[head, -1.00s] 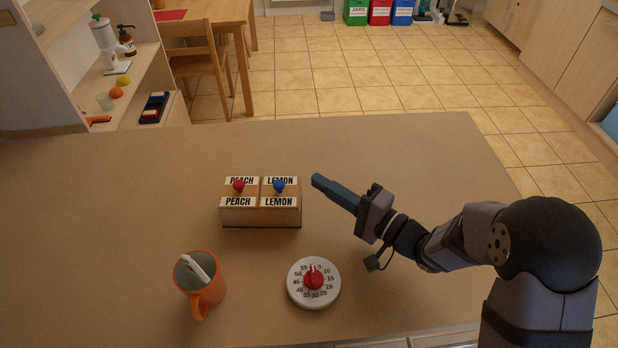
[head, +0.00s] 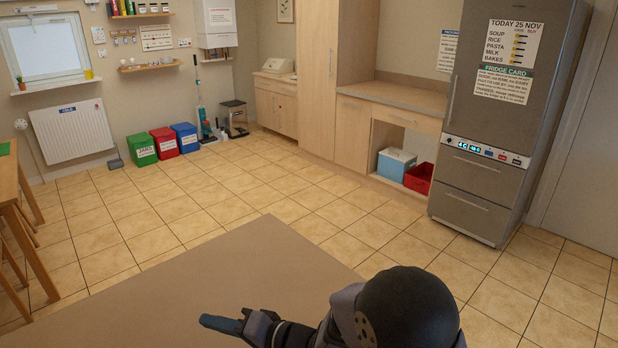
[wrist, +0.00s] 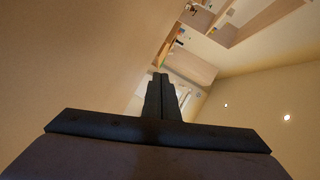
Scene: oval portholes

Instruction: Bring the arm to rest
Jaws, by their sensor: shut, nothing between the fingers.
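My gripper (head: 222,324) is at the bottom of the head view, above the brown table (head: 250,262), pointing left. Its fingers are together with nothing between them. In the wrist view the closed fingers (wrist: 161,95) point away from the camera into the room, with nothing at their tips. My arm comes in from the bottom right of the head view. The labelled box, the mug and the dial timer are outside the head view now.
The table's far corner shows, with tiled floor beyond. Green (head: 141,149), red (head: 164,142) and blue (head: 185,137) bins stand by the far wall. A grey fridge (head: 500,110) stands at the right. A wooden table (head: 8,190) is at the left edge. The space around my gripper looks clear.

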